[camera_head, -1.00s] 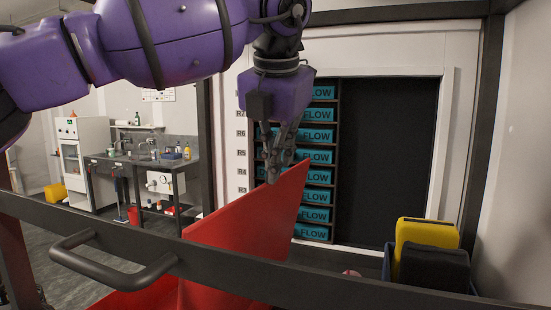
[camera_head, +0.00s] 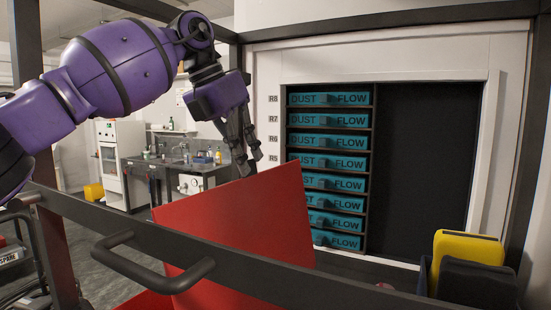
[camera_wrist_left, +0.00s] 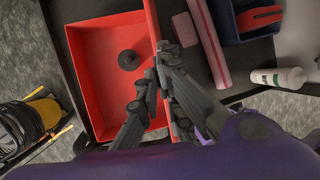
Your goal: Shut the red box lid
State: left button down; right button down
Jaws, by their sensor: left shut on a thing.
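The red box lid (camera_head: 240,215) stands raised and tilted behind the dark rail in the head view. Below it, a bit of red box shows at the bottom edge. In the left wrist view, the red box (camera_wrist_left: 85,75) is open, with a small dark round thing (camera_wrist_left: 128,60) inside, and the lid (camera_wrist_left: 152,22) shows nearly edge-on at the box's right side. My left gripper (camera_head: 250,165) is at the lid's upper edge, shut on it; in the left wrist view its fingers (camera_wrist_left: 157,65) lie on either side of the lid. My right gripper is out of view.
A dark rail with a handle (camera_head: 150,280) crosses in front of the lid. A rack of teal drawers (camera_head: 328,142) stands behind. A yellow case (camera_head: 468,247) sits at right. In the wrist view, a white bottle (camera_wrist_left: 278,78) and a blue bin (camera_wrist_left: 243,22) lie right of the box.

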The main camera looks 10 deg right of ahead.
pick_arm(q)
jog(key=w+a+f+g+h+b, duration=0.1)
jog(key=w+a+f, duration=0.1)
jog(key=w+a, duration=0.2)
jog(key=shift+w+a+f+h, duration=0.25)
jog(key=shift+a+h, duration=0.15)
jog(key=shift+a, duration=0.45)
jog(key=c, duration=1.9)
grip_release()
jog(key=shift+d, duration=0.1)
jog(key=shift+v, duration=3.85)
jog(key=shift+w, duration=0.1)
jog(key=shift+c, duration=0.6)
